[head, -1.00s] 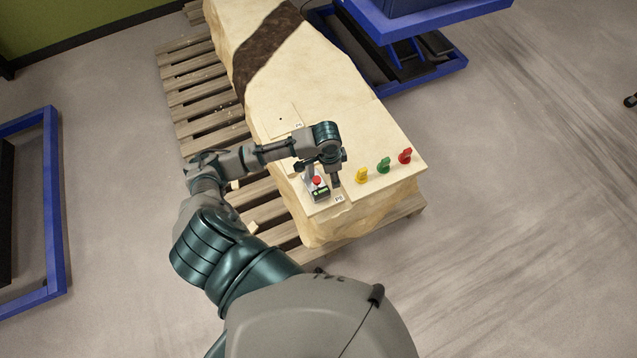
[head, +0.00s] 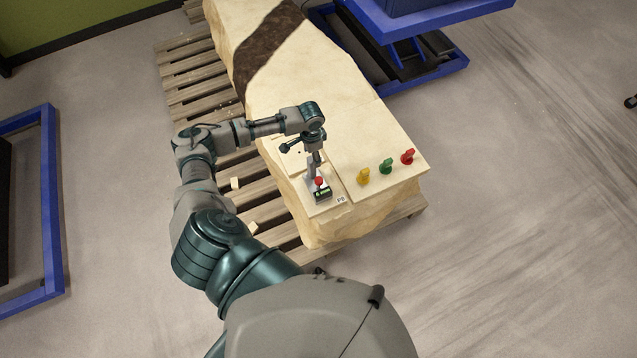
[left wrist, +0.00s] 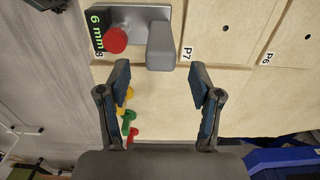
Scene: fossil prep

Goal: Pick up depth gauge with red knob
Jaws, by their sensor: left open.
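The depth gauge (head: 320,193) stands on the pale slab near its front left corner. It has a red knob (head: 319,181) and a dark display with green text. In the left wrist view the gauge's metal base (left wrist: 149,13), red knob (left wrist: 115,40), "6 mm" display and grey upright block (left wrist: 161,46) show at the top. My left gripper (head: 315,160) is over the far end of the gauge in the head view. Its fingers (left wrist: 160,76) are apart and empty, with the grey block just beyond the gap between them. Contact cannot be told. My right gripper is out of view.
Yellow (head: 363,177), green (head: 386,166) and red (head: 408,157) knobbed pieces stand in a row to the right on the slab (head: 330,105). A wooden pallet (head: 196,85) lies beneath. Blue frames stand at the left and the back right.

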